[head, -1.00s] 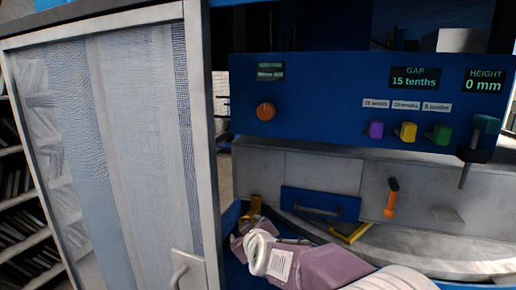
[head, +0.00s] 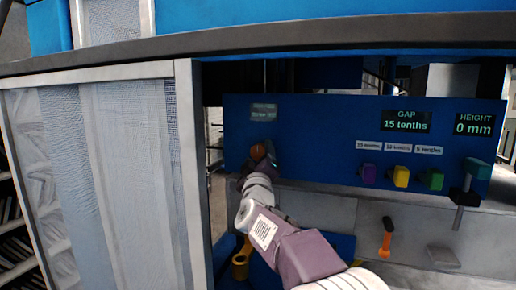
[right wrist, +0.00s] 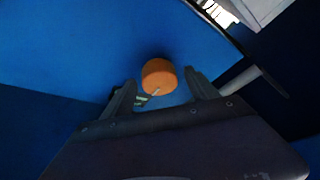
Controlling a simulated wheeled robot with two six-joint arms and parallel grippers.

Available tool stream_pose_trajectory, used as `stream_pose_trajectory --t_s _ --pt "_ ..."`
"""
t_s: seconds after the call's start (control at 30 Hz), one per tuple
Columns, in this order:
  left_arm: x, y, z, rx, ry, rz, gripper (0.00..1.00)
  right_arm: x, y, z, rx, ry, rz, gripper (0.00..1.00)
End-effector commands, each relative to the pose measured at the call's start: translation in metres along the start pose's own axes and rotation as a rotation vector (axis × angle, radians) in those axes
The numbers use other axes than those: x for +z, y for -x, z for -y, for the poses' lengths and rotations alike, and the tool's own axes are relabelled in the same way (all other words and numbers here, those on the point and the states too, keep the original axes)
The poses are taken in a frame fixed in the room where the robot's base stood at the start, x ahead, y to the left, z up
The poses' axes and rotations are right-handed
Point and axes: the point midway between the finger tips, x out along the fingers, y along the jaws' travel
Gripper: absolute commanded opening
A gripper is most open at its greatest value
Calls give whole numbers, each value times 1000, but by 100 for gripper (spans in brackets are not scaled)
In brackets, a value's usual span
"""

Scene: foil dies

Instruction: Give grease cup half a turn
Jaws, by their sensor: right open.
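A round orange knob (head: 257,152) stands on the blue panel, partly hidden by my right gripper (head: 261,165). In the right wrist view the orange knob (right wrist: 159,75) shows a pale pointer line on its face. It sits between the tips of my open right gripper (right wrist: 163,84), one finger on each side, and I see no clear grip on it. A brass-yellow fitting (head: 240,264) shows low beside my right forearm. No label shows which of these is the grease cup. My left gripper is out of view.
The blue panel (head: 320,140) carries a gap display (head: 405,121), a height display (head: 474,124), purple, yellow and green knobs, and a teal-topped lever (head: 470,178) at right. A framed mesh door (head: 130,190) stands close on the left.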

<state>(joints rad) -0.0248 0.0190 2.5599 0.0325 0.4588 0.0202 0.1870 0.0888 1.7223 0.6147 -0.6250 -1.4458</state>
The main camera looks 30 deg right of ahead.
Motion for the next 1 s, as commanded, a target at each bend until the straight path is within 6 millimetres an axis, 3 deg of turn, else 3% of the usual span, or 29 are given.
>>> stream_pose_trajectory --t_s 0.13,0.4,0.63,1.0 --pt "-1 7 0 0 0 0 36 -1 -15 -1 -1 1 0 68" --pt "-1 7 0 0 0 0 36 0 -17 0 -1 0 -1 68" --pt "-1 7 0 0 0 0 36 0 -17 1 -1 0 -1 6" --pt "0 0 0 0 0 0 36 2 -16 3 31 -80 -1 6"
